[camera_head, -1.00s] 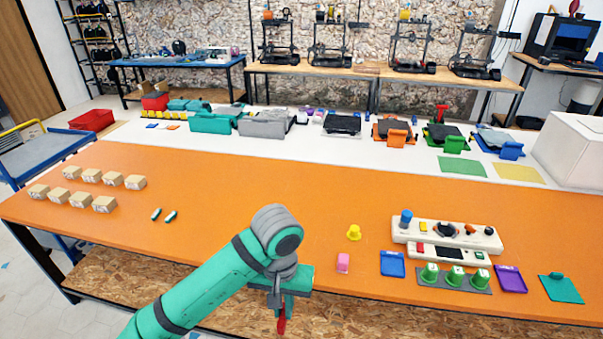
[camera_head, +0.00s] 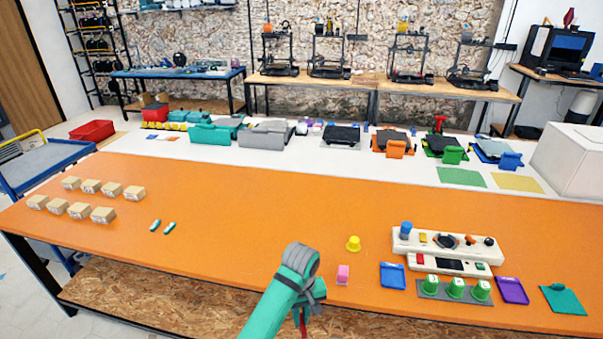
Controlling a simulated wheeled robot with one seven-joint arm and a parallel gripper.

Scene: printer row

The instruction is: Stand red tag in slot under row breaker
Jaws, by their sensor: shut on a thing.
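My gripper (camera_head: 304,308) is at the front edge of the orange table, left of the pink block, and is shut on the red tag (camera_head: 302,323). Only a small red strip of the tag shows, hanging below the gripper. My arm hides most of the jaws. The cream panel (camera_head: 400,246) with a blue knob, a dark centre switch and other controls lies on the table to the right. I cannot tell which part is the slot.
A yellow knob-like piece (camera_head: 353,243) and a pink block (camera_head: 343,274) stand left of the panel. A blue tray (camera_head: 392,276), green-topped cups (camera_head: 456,288), a purple tray (camera_head: 511,290) and a teal plate (camera_head: 563,299) line the front. The table's middle is clear.

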